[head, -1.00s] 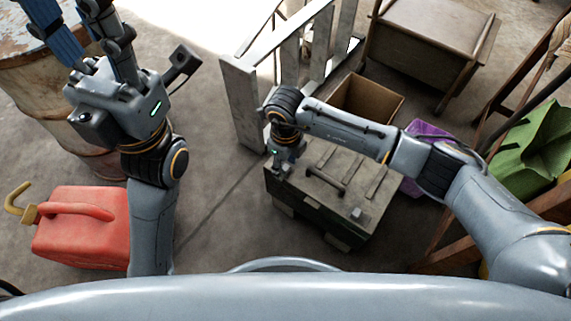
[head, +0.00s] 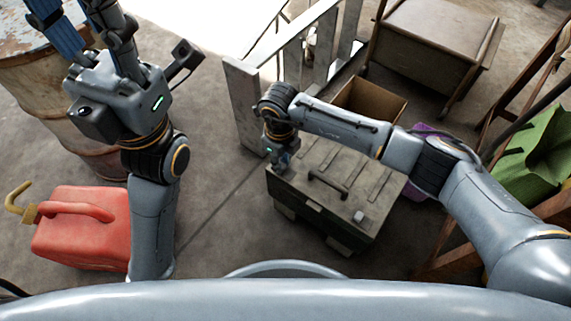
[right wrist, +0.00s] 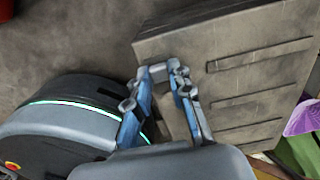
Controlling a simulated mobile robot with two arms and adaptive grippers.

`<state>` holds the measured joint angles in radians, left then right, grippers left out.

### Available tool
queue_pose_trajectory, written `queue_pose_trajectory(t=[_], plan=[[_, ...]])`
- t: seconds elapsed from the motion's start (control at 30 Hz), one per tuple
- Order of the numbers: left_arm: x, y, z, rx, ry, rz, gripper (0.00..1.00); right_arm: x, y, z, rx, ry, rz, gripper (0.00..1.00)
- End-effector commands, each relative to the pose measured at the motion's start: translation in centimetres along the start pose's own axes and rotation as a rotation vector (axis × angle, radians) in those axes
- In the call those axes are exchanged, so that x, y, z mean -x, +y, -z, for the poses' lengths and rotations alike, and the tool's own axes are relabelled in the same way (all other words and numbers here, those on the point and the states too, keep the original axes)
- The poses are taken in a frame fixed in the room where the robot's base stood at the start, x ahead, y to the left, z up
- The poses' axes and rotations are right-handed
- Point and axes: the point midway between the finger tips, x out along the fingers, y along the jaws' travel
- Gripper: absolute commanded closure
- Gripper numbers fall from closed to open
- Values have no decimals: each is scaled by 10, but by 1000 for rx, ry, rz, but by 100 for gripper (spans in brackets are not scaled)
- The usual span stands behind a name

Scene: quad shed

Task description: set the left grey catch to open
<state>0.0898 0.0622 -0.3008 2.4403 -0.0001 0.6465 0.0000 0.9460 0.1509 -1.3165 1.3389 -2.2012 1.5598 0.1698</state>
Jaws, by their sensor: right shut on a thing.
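A dark grey-green toolbox (head: 322,195) stands on the floor with a handle on its lid. A small light grey catch (head: 359,216) shows at the right of its front edge. My right gripper (head: 279,168) is at the box's front left corner, shut on the left grey catch, which it mostly hides. In the right wrist view, the two blue-and-grey fingers (right wrist: 169,72) close in at the edge of the lid (right wrist: 235,75); the catch is hard to make out between them. My left gripper (head: 80,15) is raised at the upper left, fingers apart, tips cut off by the frame.
A red fuel can (head: 85,240) stands at lower left, a rusty drum (head: 40,105) behind it. A metal frame (head: 245,105) and cardboard box (head: 375,103) stand behind the toolbox. Wooden framing and a green bag (head: 535,150) are at right. The floor left of the toolbox is clear.

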Motion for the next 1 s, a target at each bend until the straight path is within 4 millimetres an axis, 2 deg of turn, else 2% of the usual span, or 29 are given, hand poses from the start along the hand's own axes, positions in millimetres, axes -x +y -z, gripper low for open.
queue_pose_trajectory(t=[0.13, 0.17, 0.27, 0.53, 0.67, 0.77, 1.0], plan=[[-3, 0, 3, -1, 14, -1, 60, 1, 0, -2, -1, -11, 1, 100], [-3, 0, 3, -1, 14, 0, 60, 1, 0, -2, -1, -11, 1, 75], [-3, 0, 3, -1, 15, 2, 60, 1, 0, -2, 0, -10, 1, 55], [0, -2, 1, -1, 0, 10, 60, 1, 0, -1, 0, -8, 0, 55], [1, -1, 0, -1, -2, 8, 60, 7, -1, -2, 0, -9, 1, 55], [0, -1, 0, -1, 0, 6, 60, 21, -1, -2, 1, -10, 2, 55], [0, -1, 1, 0, 3, 5, 60, 72, -1, -2, 1, -12, 4, 55]])
